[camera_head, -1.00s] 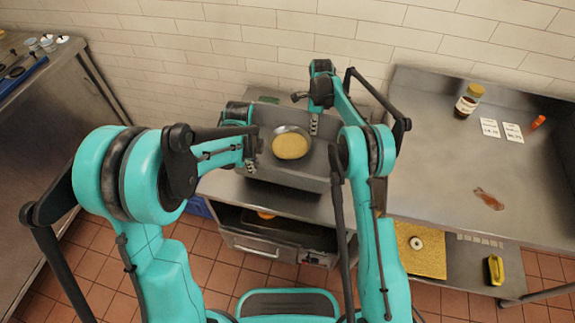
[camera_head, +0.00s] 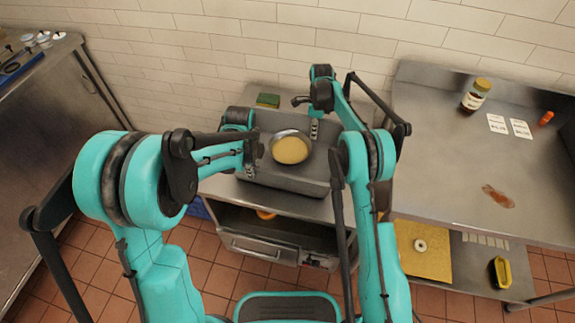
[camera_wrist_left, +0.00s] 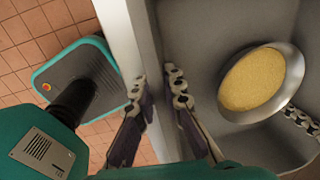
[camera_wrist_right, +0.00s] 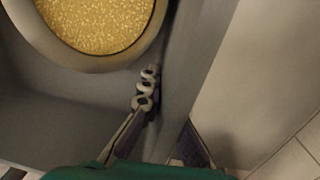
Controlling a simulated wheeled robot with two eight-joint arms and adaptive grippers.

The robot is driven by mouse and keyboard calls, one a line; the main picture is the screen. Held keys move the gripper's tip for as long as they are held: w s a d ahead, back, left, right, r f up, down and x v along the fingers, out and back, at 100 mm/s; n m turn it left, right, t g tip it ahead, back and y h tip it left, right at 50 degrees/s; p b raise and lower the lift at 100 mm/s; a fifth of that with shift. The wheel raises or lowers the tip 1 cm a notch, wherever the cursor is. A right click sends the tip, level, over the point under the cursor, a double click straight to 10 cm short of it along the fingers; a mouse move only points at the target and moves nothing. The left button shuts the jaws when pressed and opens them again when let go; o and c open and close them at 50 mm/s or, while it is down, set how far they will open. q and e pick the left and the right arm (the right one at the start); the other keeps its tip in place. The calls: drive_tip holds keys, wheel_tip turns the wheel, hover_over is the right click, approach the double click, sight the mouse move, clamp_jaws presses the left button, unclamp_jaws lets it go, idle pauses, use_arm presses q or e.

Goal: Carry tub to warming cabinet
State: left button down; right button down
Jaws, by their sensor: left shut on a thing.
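The grey rectangular tub (camera_head: 285,183) is level at the back middle, over the top of a steel cabinet (camera_head: 265,252); I cannot tell if it touches the top. A metal bowl (camera_head: 273,143) with yellow contents stands inside it. My left gripper (camera_head: 250,160) is shut on the tub's left wall; the left wrist view shows its fingers (camera_wrist_left: 156,85) on either side of that wall. My right gripper (camera_head: 314,130) is at the tub's right wall. In the right wrist view one finger is inside the wall and the other is partly hidden behind it, so its closure is unclear.
A steel counter (camera_head: 430,150) on the right holds a jar (camera_head: 475,95), two white cards, an orange item and a reddish smear (camera_head: 497,196). A green sponge (camera_head: 267,101) lies behind the tub. Another steel table (camera_head: 50,130) stands at the left.

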use_arm(q)
drive_tip(key=c, duration=1.6)
unclamp_jaws()
drive_tip(key=shift+w+d, duration=0.1)
drive_tip(key=shift+w, duration=0.05)
use_arm(e)
drive_tip(key=c, duration=1.7)
unclamp_jaws()
drive_tip(key=shift+s+a, duration=0.15)
drive_tip(key=shift+a, duration=0.15)
drive_tip(key=shift+d, duration=0.1)
use_arm(q)
drive_tip(key=r, duration=0.7)
drive_tip(key=s+r, duration=0.1)
drive_tip(key=r, duration=0.3)
drive_tip(key=shift+a+r, duration=0.2)
use_arm(e)
drive_tip(key=shift+d, duration=0.15)
use_arm(q)
drive_tip(key=shift+r, duration=0.2)
use_arm(e)
drive_tip(key=shift+r, duration=0.15)
drive_tip(key=r, duration=0.7)
drive_tip(key=w+r, duration=0.1)
drive_tip(key=r, duration=0.3)
drive_tip(key=shift+d+r, duration=0.1)
drive_tip(key=shift+r, duration=0.2)
